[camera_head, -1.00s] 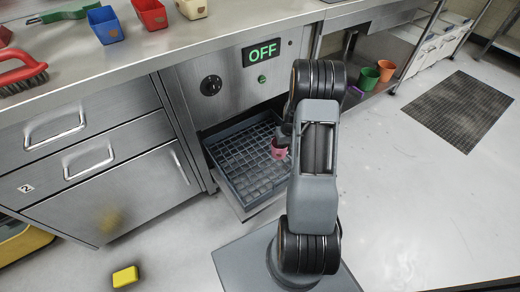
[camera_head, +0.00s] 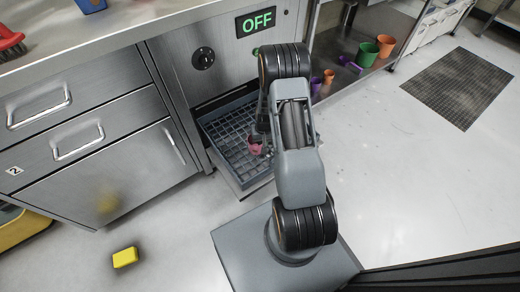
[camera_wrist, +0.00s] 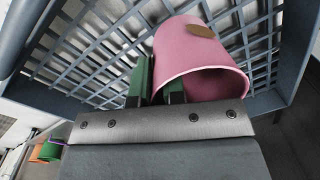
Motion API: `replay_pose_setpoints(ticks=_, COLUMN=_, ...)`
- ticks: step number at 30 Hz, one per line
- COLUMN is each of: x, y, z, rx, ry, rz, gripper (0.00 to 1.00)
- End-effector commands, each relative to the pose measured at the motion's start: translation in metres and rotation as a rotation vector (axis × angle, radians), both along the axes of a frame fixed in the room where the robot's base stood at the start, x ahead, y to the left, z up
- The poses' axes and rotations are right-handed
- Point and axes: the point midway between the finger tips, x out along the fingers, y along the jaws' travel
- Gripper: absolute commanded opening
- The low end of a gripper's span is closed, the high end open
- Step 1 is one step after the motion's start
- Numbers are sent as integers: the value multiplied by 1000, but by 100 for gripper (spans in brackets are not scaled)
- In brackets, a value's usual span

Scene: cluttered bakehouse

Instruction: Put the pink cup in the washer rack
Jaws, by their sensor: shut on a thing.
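The pink cup (camera_wrist: 200,65) is in my gripper (camera_wrist: 160,85), with its open mouth toward the wrist camera and a brown patch on its side. The green-padded fingers are shut on its wall. The blue-grey washer rack (camera_wrist: 275,55) fills the background behind the cup. In the head view, the rack (camera_head: 222,133) sits in the pulled-out opening of the washer, and the cup (camera_head: 255,148) shows over its right part, half hidden by my arm. I cannot tell whether the cup touches the rack.
The washer's front panel (camera_head: 228,65) reads OFF above the rack. A yellow block (camera_head: 125,257) lies on the floor at the left. Green (camera_head: 367,54) and orange (camera_head: 385,46) cups stand on a low shelf at the right.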

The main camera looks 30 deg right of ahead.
Motion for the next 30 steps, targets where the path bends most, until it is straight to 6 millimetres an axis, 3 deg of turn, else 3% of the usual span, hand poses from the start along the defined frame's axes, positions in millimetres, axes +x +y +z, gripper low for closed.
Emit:
replay_pose_setpoints(ticks=8, x=2, y=10, z=-14, rx=0, ry=1, rz=1, gripper=0)
replay_pose_setpoints(ticks=14, x=2, y=10, z=-42, rx=0, ry=0, rz=-1, gripper=0)
replay_pose_setpoints(ticks=26, x=2, y=10, z=-45, rx=0, ry=0, rz=-1, gripper=0)
replay_pose_setpoints(ticks=27, x=2, y=10, z=-45, rx=0, ry=0, rz=-1, gripper=12)
replay_pose_setpoints(ticks=30, x=2, y=10, z=-44, rx=0, ry=0, rz=-1, gripper=21)
